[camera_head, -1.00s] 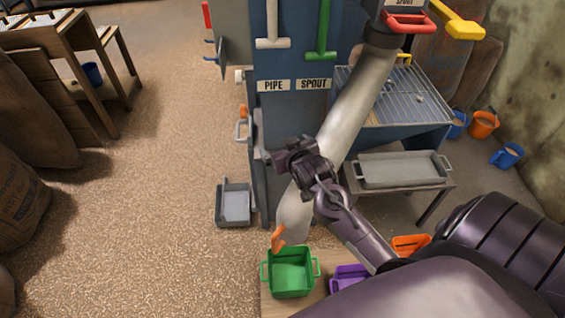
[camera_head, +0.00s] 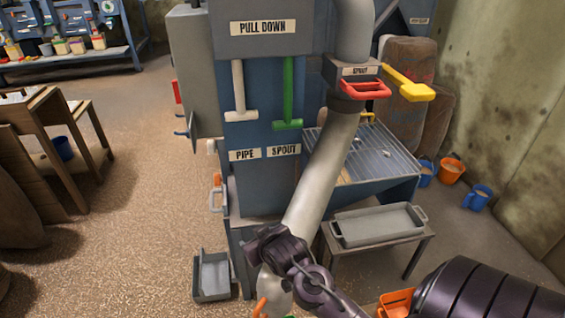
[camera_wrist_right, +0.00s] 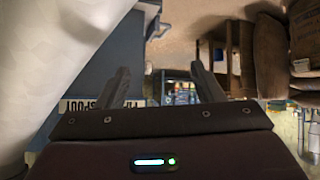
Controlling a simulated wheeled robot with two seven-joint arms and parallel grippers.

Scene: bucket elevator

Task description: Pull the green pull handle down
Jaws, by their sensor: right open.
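The green pull handle (camera_head: 288,100) is an upside-down T on the blue front panel, above the "SPOUT" label and under the "PULL DOWN" sign. A matching white handle (camera_head: 239,92) hangs to its left above the "PIPE" label. My right gripper (camera_head: 258,243) is well below the handle, in front of the lower part of the grey spout pipe (camera_head: 322,180). In the right wrist view its two fingers (camera_wrist_right: 163,85) are apart with nothing between them. The green handle is not visible there. My left gripper is not in view.
A red handle (camera_head: 365,90) and a yellow lever (camera_head: 409,84) stick out at the upper right. A grey tray (camera_head: 378,225) sits on a small bench. A grey bin (camera_head: 212,277) is on the floor at the lower left. The slanting pipe passes right of the green handle.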

